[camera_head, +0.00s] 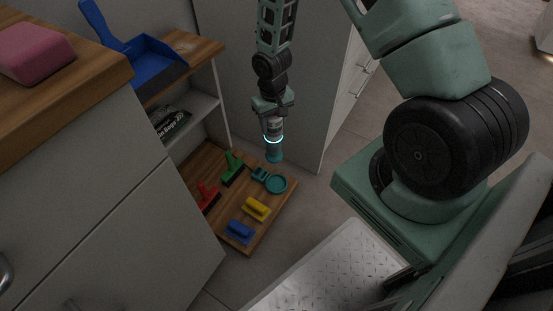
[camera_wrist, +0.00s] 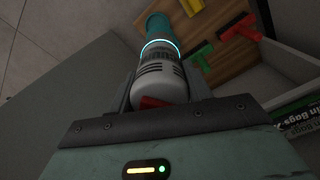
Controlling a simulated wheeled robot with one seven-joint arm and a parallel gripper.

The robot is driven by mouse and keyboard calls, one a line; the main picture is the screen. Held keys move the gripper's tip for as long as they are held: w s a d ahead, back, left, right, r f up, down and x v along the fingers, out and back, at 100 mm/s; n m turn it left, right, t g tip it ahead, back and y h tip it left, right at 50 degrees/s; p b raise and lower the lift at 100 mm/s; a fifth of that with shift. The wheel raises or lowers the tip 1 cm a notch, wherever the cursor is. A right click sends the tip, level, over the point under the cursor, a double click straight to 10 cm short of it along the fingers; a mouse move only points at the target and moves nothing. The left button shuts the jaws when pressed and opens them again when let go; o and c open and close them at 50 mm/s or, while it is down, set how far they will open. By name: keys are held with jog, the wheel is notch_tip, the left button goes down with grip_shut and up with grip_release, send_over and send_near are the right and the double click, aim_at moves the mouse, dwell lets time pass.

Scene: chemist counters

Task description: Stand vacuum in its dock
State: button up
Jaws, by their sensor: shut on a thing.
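The vacuum (camera_head: 273,128) is a small grey cylinder with a glowing cyan ring and a teal lower end. My gripper (camera_head: 272,112) is shut on its grey upper body and holds it upright in the air, teal end down. In the wrist view the vacuum (camera_wrist: 160,78) sits between the two fingers of my gripper (camera_wrist: 165,90), with a red part near its base. The dock, seemingly the teal round piece (camera_head: 277,184), lies on the low wooden board (camera_head: 238,241). The vacuum's teal end is above and behind the dock, apart from it in the picture.
Red (camera_head: 208,197) and green (camera_head: 232,168) squeegee-like tools and yellow (camera_head: 256,208) and blue (camera_head: 239,232) brushes stand on the board. A shelf with a bag pack (camera_head: 168,123) is at left. A blue dustpan (camera_head: 146,62) and pink block (camera_head: 36,50) lie on counters. A cabinet stands behind.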

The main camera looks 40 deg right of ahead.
aim_at(276, 141)
jog(key=f+b, duration=0.4)
jog(key=f, duration=0.1)
jog(key=d+f+b, duration=0.1)
jog(key=f+b, duration=0.3)
jog(key=f, duration=0.1)
jog(key=f+b, duration=0.4)
jog(key=f, duration=0.1)
jog(key=shift+w+d+f, duration=0.1)
jog(key=shift+w+d, duration=0.25)
notch_tip(276, 141, down, 6)
jog(key=b, duration=0.5)
jog(key=shift+b, duration=0.35)
jog(key=shift+r+p, duration=0.25)
jog(key=shift+p, duration=0.4)
jog(key=shift+f+b, duration=0.35)
jog(key=shift+f, duration=0.35)
dwell(0.3)
jog(key=o, duration=0.7)
jog(key=shift+s, duration=0.1)
notch_tip(276, 141, up, 11)
jog(key=p, duration=1)
